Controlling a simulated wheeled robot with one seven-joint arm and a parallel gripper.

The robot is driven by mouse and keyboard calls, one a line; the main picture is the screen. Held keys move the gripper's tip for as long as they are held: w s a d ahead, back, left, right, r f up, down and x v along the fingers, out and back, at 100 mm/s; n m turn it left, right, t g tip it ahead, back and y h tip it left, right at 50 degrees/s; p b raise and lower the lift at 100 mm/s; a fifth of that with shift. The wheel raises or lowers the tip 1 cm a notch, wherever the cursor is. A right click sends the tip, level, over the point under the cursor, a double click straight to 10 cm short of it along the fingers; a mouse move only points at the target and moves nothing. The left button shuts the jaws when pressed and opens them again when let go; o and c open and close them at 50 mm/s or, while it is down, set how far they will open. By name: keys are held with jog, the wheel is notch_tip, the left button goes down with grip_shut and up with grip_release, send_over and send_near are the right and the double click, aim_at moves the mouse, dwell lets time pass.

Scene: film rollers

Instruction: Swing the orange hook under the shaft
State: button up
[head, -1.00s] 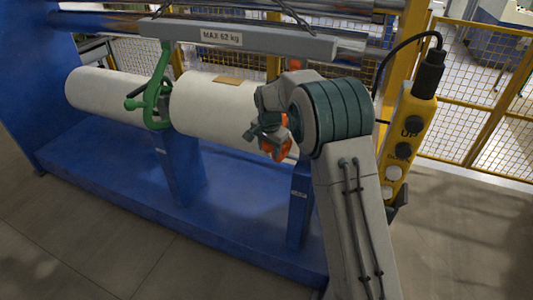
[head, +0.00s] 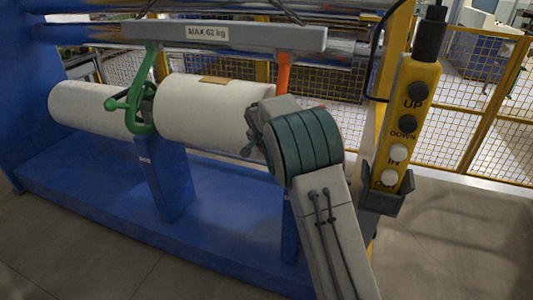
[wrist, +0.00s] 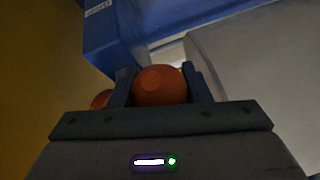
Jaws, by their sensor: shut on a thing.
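The orange hook (head: 283,73) hangs from the right end of the grey lifting beam (head: 225,35); its lower part is hidden behind my arm in the head view. In the wrist view, my gripper (wrist: 158,88) is shut on a round orange part of the hook (wrist: 160,86), between its two dark fingers. The shaft at that end is hidden too. A green hook (head: 140,100) hangs at the beam's left end, around the shaft between the two white rollers.
A blue stand (head: 165,180) bears the rollers on a blue base (head: 210,235). A yellow control pendant (head: 406,115) with several buttons hangs close to the right of my arm. A yellow mesh fence (head: 460,125) stands behind. The floor at front left is clear.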

jog(key=shift+w, duration=0.1)
jog(key=o, duration=1.2)
jog(key=shift+d, duration=0.1)
jog(key=shift+o, duration=0.8)
jog(key=shift+w+f, duration=0.15)
jog(key=v, duration=1.4)
jog(key=shift+b, duration=0.45)
